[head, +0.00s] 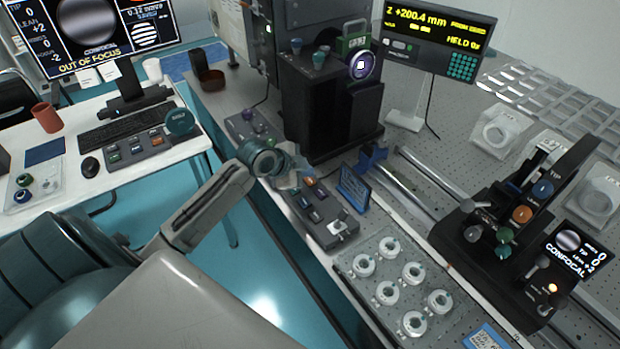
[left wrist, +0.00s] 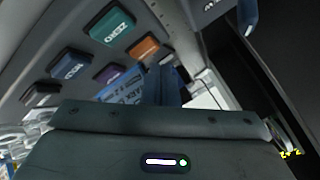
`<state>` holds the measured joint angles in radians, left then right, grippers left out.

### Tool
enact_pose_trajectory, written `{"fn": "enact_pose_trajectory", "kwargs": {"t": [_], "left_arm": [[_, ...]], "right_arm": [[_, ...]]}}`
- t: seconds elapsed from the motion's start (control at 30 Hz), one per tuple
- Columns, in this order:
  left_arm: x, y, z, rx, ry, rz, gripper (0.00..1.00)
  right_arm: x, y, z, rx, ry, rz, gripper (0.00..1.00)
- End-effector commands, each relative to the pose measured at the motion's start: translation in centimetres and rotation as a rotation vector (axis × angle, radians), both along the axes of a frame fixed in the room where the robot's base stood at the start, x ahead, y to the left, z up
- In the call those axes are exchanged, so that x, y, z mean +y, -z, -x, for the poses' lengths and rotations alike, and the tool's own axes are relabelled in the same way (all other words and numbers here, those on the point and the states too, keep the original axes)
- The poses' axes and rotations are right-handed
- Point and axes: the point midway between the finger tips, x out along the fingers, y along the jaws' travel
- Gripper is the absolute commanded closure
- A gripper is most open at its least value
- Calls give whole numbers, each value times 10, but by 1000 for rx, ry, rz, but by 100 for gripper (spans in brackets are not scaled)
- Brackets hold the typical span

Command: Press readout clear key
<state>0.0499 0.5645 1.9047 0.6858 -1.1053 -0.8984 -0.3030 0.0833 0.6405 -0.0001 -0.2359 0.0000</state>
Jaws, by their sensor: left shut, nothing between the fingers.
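The readout (head: 440,38) at the upper right of the head view shows "Z +200.4 mm" and "HELD 0x" in yellow. A grey key box (head: 335,235) with several coloured keys lies on the bench at the middle. The left wrist view shows its keys close up: a teal key (left wrist: 112,25) marked ZERO, an orange key (left wrist: 145,47), a purple key (left wrist: 109,73), a blue key (left wrist: 70,65) and a dark key (left wrist: 41,95). I cannot read a clear label. My left gripper (head: 291,179) is shut and empty, over the far end of the box; contact cannot be told. My right gripper is not in view.
A blue card (head: 354,188) stands beside the key box. A tall black instrument (head: 330,115) rises behind it. A clear tray (head: 390,290) of white rings lies in front, and a black knobbed stage (head: 500,235) stands at right. Another key box (head: 135,146) is on the white desk.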

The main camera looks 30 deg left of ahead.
Motion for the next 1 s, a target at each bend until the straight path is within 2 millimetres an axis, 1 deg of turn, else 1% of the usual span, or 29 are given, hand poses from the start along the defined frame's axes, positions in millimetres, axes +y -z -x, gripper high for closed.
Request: {"fn": "enact_pose_trajectory", "kwargs": {"t": [0.13,0.23,0.6,0.67,1.0], "left_arm": [[0,-1,0,0,0,0,100],[0,-7,0,-1,-1,0,100],[0,-45,0,-2,1,0,100],[0,-50,0,-2,1,0,100],[0,-50,0,0,0,0,100]], "right_arm": [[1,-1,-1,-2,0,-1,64],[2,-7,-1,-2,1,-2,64],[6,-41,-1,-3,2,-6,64],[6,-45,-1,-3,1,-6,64],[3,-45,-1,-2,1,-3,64]]}}
